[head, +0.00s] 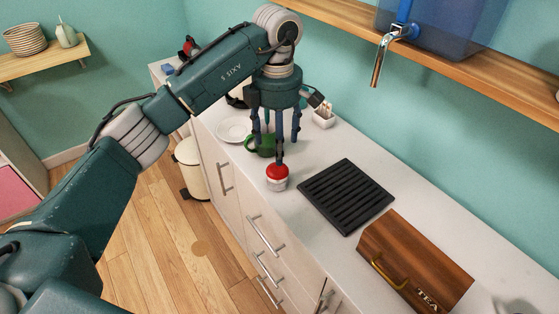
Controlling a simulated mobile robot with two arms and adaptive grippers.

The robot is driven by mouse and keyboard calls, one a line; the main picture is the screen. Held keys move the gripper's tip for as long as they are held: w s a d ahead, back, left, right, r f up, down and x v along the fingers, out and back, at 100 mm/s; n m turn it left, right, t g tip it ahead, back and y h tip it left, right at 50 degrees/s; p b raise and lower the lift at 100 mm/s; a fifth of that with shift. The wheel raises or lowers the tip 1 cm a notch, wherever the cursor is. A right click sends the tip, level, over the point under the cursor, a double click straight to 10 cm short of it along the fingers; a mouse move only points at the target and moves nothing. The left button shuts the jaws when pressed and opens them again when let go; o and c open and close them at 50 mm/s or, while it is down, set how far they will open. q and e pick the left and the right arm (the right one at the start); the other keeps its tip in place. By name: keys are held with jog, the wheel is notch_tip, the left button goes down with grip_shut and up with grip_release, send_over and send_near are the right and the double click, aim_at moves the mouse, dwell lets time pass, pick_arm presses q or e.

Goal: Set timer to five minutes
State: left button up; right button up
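A small round timer (277,184) with a red top and a white lower part stands on the white counter near its front edge. My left gripper (275,145) comes in from the left and points down above the timer. Its fingers are spread apart, and nothing shows held between them. One finger reaches down to the red top and seems to touch it; I cannot tell for sure. The timer's dial markings are too small to read. My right gripper is not in view.
A green mug (262,148) and white plate (233,130) are behind the timer. A black ribbed rack (345,194) lies to its right, then a wooden tea box (415,262). A blue water container (450,22) with a metal tap stands on the shelf above.

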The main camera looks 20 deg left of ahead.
aim_at(278, 168)
pick_arm(q)
notch_tip(278, 168, down, 5)
jog(key=shift+f+p, duration=0.15)
jog(key=shift+p, duration=0.35)
notch_tip(278, 168, down, 4)
jog(key=shift+r, duration=0.2)
jog(key=shift+w, duration=0.1)
jog(key=shift+c, duration=1.3)
jog(key=c, duration=0.9)
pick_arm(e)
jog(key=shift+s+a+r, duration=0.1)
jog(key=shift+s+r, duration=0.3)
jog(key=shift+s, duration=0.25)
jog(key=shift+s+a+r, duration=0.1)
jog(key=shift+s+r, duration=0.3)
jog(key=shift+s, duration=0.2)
